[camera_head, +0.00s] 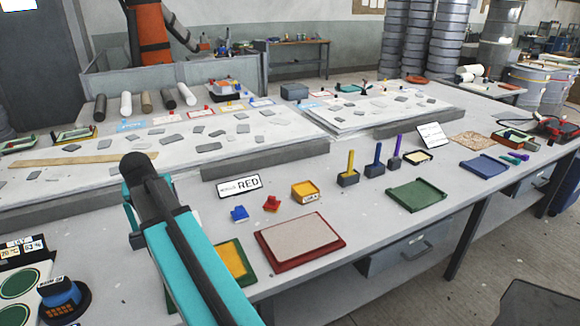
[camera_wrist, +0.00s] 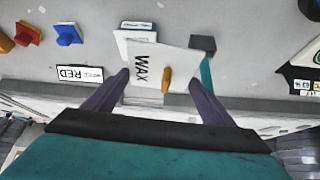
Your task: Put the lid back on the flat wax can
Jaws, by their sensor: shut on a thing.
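My gripper (camera_wrist: 162,88) shows in the wrist view, its two dark fingers on either side of a flat white square lid marked WAX (camera_wrist: 178,60), which has an orange knob (camera_wrist: 166,80). The gripper is shut on this lid. A white box-like piece with a dark marking (camera_wrist: 137,26), perhaps the flat wax can, shows partly beyond the lid's upper left edge. The lid covers part of it, and I cannot tell whether they touch. In the head view my arm hides the fingers, the lid and the can.
A RED sign (camera_head: 240,186), a blue piece (camera_head: 239,213) and a red piece (camera_head: 271,203) stand right of my arm. A red-framed board (camera_head: 256,247) lies nearer. A dark block (camera_wrist: 203,43) is close to the lid's right side. Bare tabletop lies between these things.

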